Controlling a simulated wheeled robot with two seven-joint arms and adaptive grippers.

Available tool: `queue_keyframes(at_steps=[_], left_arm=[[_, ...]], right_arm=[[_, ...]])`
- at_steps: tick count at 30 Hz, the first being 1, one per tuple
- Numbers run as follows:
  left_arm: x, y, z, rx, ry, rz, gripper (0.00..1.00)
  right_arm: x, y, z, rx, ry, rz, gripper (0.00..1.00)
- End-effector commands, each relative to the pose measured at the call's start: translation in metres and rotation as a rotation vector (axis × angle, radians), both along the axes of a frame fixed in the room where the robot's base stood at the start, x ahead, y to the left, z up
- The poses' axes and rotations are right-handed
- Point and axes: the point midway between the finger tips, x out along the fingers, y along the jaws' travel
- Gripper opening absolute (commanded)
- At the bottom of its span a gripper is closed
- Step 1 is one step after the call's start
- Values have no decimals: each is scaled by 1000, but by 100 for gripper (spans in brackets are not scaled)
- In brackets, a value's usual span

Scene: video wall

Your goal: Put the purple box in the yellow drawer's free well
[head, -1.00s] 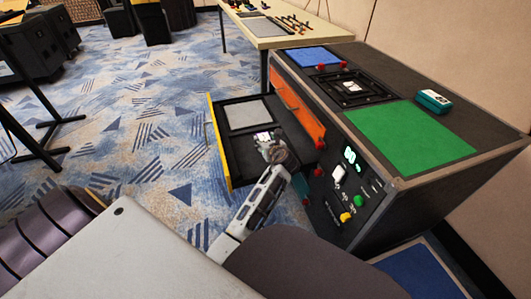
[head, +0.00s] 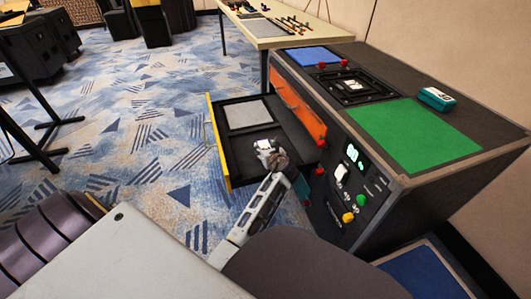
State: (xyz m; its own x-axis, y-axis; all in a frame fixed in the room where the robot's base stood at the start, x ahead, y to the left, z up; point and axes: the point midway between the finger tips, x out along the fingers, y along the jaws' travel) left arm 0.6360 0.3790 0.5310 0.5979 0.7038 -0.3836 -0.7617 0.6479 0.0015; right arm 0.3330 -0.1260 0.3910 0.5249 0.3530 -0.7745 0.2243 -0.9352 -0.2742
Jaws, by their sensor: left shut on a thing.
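The yellow drawer (head: 213,131) is pulled open from the left side of the dark console. A flat grey piece (head: 248,114) fills its far part, and the near part is dark and bare around my gripper. My left gripper (head: 268,151) is over this near part, shut on a small pale, purplish box (head: 264,144). The fingers and wrist hide part of the box, and I cannot tell whether it touches the drawer floor. My right gripper is not in view.
An orange drawer front (head: 303,110) with a handle is beside the open drawer. The console top holds a green mat (head: 412,136), a blue mat (head: 313,57), a black frame (head: 354,86) and a teal box (head: 437,99). Carpet left of the drawer is clear.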

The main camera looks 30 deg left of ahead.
Motion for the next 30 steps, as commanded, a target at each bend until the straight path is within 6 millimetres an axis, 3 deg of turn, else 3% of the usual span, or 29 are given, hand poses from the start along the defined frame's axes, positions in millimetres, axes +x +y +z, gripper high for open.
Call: queue_keyframes(at_steps=[18, 19, 21, 24, 30], left_arm=[[0, 0, -8, 1, -1, 0, 23], [0, 0, -9, 0, 0, 0, 54], [0, 0, -9, 0, 0, 0, 63], [0, 0, -9, 0, 0, 0, 74], [0, 0, -9, -1, -1, 0, 74]], right_arm=[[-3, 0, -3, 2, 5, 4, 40], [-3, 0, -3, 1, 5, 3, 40], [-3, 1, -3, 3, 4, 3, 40], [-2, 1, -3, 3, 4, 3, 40], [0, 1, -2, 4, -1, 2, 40]])
